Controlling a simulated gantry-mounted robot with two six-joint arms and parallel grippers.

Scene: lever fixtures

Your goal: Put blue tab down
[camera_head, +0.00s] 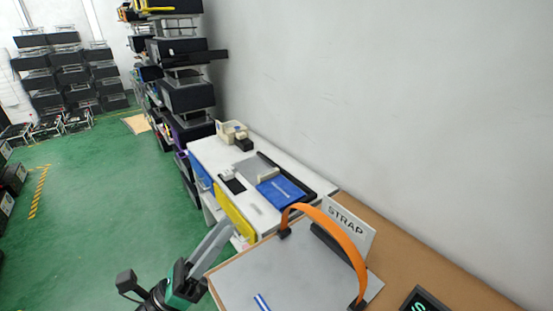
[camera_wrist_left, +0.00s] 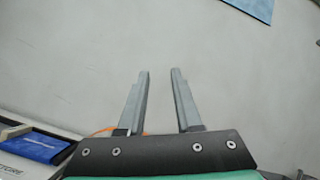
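No blue tab can be made out with certainty. A small blue-and-white striped piece (camera_head: 262,302) shows at the bottom edge of the head view, on the grey board (camera_head: 300,265), and is cut off by the frame. My left gripper (camera_head: 222,232) is beside the board's left edge in the head view, pointing up and away. In the left wrist view, its two grey fingers (camera_wrist_left: 161,72) are apart with nothing between them, against a plain pale wall. My right gripper is in neither view.
An orange strap (camera_head: 335,226) arches over the board by a white "STRAP" sign (camera_head: 347,225). A dark display (camera_head: 424,300) sits at lower right. Behind, a white table (camera_head: 215,152) holds a blue item (camera_head: 281,191). The wall (camera_head: 400,100) borders the right; green floor lies left.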

